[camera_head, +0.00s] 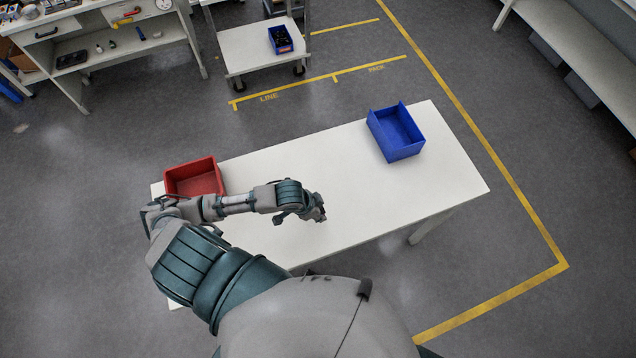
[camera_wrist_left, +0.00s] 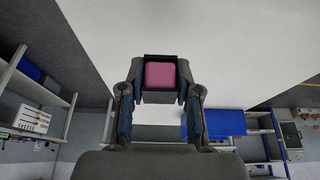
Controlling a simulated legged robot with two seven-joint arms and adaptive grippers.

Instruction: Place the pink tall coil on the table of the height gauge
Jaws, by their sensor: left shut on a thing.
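My left gripper (camera_head: 316,213) is over the near middle part of the white table, its fingers pointing right in the head view. In the left wrist view its two fingers are shut on a pink block-like thing (camera_wrist_left: 160,75), taken as the pink tall coil. Only its square pink face shows between the fingers; the rest is hidden. In the head view the coil cannot be made out at the gripper. No height gauge can be made out in either view. My right gripper is not in view.
The white table (camera_head: 300,165) has a red bin (camera_head: 195,178) at its left end and a blue bin (camera_head: 396,132) at its far right. The tabletop between them is clear. A cart (camera_head: 250,48) with a small blue bin (camera_head: 281,39) stands beyond.

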